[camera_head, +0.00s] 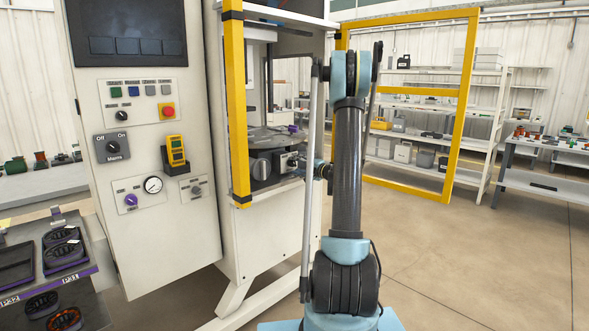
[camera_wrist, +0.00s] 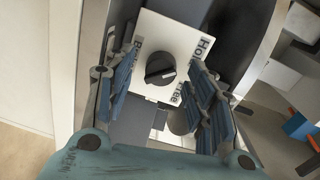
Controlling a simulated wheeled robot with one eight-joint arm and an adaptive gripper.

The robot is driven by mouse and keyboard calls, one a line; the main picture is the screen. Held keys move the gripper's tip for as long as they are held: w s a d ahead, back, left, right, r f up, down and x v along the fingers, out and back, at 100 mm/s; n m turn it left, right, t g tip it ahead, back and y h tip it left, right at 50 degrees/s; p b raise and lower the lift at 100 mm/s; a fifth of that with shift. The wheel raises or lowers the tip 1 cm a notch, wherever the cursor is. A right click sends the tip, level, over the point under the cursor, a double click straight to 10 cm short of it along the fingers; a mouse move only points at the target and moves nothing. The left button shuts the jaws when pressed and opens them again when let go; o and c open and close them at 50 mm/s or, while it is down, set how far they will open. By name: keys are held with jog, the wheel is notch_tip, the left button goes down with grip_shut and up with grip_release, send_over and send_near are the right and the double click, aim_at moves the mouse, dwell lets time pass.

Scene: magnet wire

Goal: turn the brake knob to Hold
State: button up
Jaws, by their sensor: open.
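The brake knob (camera_wrist: 160,69) is a round black knob with a raised grip bar and a pale mark at its right end. It sits on a white plate (camera_wrist: 180,35) lettered "Brake" on the left, "Hold" at upper right and "Free" at lower right. My gripper (camera_wrist: 161,64) is open, with one blue-padded finger to the left of the knob and one to the right, with gaps on both sides. In the head view my gripper is mostly hidden by my arm, and the knob's lettering cannot be read there.
A yellow-edged machine frame (camera_head: 237,105) stands left of my arm, beside a control cabinet (camera_head: 150,235) with buttons, a gauge and a "Mains" switch (camera_head: 111,147). Shelves (camera_head: 420,115) stand behind. The floor at right is clear.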

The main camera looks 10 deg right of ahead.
jog(key=v, duration=1)
jog(key=shift+s, duration=0.3)
jog(key=shift+d, duration=0.1)
jog(key=s+a+f+n+g+h, duration=0.1)
jog(key=s+a+n+g+h, duration=0.2)
jog(key=s+a, duration=0.6)
jog(key=s+a+n+g, duration=0.3)
jog(key=s+a+g, duration=0.2)
jog(key=s, duration=0.8)
jog(key=s+d+f+n+g+h, duration=0.1)
jog(key=s+d+f+h, duration=0.1)
jog(key=s, duration=0.6)
jog(key=s+d+f+n+g+h, duration=0.1)
jog(key=s+d+f+h, duration=0.1)
jog(key=s, duration=0.6)
jog(key=s+d+f+n+g+h, duration=0.1)
jog(key=s+d+f+h, duration=0.2)
jog(key=s+f, duration=0.2)
jog(key=s, duration=0.3)
jog(key=shift+s+g, duration=0.3)
jog(key=shift+s, duration=0.05)
